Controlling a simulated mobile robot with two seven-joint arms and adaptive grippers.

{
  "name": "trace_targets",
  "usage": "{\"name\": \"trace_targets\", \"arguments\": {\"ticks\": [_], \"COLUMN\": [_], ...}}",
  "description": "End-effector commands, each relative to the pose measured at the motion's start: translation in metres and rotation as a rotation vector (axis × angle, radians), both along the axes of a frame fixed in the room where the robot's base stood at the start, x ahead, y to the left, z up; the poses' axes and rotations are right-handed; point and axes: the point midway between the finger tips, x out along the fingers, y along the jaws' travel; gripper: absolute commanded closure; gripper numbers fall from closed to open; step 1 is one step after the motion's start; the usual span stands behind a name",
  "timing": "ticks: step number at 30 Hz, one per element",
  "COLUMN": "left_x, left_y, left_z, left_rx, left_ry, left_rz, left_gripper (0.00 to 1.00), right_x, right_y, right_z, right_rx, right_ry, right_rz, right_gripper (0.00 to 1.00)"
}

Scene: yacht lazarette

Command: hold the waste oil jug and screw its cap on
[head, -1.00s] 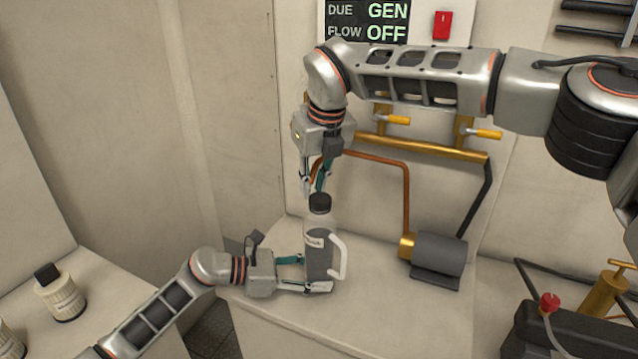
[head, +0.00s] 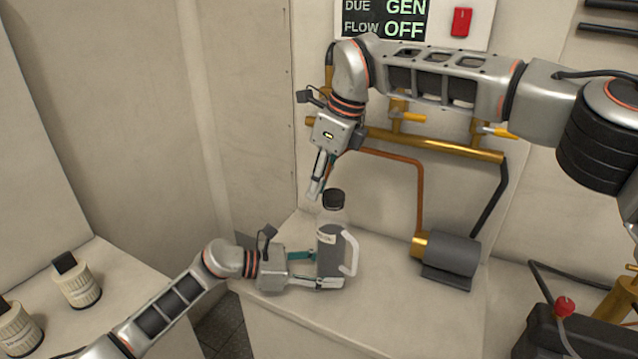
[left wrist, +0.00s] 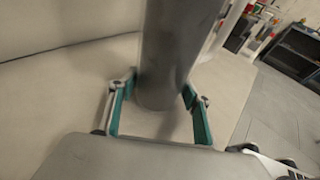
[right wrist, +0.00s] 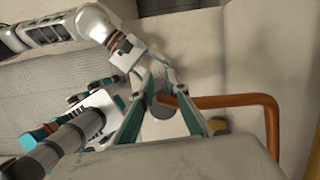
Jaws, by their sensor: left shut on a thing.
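The waste oil jug (head: 331,250) stands upright on the light bench, grey with a pale band and a white handle at its right. My left gripper (head: 318,270) is shut on the lower part of the jug from the left. In the left wrist view the jug (left wrist: 178,45) rises between its teal fingers. My right gripper (head: 316,191) points down just left of the cap.
A dark grey cylinder (head: 453,257) with a brass end and copper pipe (head: 418,190) stands right of the jug. A brass rail (head: 430,143) with yellow-handled valves runs behind. Pale bottles (head: 76,282) stand on the left bench. Bench front of the jug is clear.

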Motion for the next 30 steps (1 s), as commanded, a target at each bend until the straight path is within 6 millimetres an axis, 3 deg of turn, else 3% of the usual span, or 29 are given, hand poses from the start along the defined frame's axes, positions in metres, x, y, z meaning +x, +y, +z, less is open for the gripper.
{"name": "trace_targets", "arguments": {"ticks": [7,9,14,17,30], "left_x": [0.0008,0.0008,0.0008,0.0008,0.0008], "left_y": [-0.0006,-0.0006,-0.0006,-0.0006,-0.0006], "left_z": [0.0032,0.0032,0.0032,0.0032,0.0032], "left_rx": [-0.004,-0.004,-0.004,-0.004,-0.004], "left_ry": [-0.003,-0.003,-0.003,-0.003,-0.003], "left_rz": [-0.001,-0.001,-0.001,-0.001,-0.001], "left_gripper": [0.90,0.90,0.90,0.90,0.90], "right_x": [-0.0003,-0.0002,-0.0001,-0.0001,0.0002], "right_y": [0.0001,0.0001,0.0001,0.0001,0.0000], "right_z": [0.0002,0.0002,0.0002,0.0002,0.0063], "right_rx": [0.000,0.000,0.000,0.000,0.000], "right_ry": [0.000,0.000,0.000,0.000,0.000], "right_rz": [0.002,0.002,0.001,0.001,0.000], "right_gripper": [0.85,1.00,1.00,0.82,0.82]}}
